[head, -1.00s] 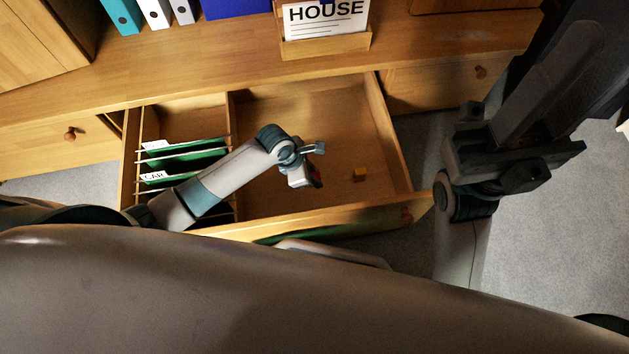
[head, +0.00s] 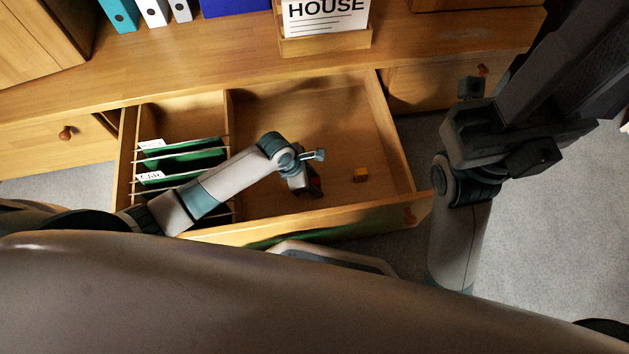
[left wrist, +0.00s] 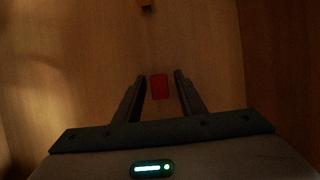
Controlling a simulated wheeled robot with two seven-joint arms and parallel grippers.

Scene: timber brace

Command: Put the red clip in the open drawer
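The open drawer (head: 408,190) is pulled out below the desk top. My left gripper (head: 316,172) reaches down into its wide right compartment. The red clip (left wrist: 159,86) shows between the two fingers in the left wrist view, with a gap on each side. My left gripper, seen there too (left wrist: 159,88), is open. In the head view the red clip (head: 316,186) is a small dark red patch beside the gripper, partly hidden by it. Its contact with the drawer floor is hard to see. My right gripper (head: 550,70) is raised at the right, outside the drawer, its finger gap unclear.
Green hanging files (head: 190,158) fill the left compartment behind a divider (head: 229,110). A HOUSE sign in a wooden holder (head: 325,44) and binders (head: 152,12) stand on the desk.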

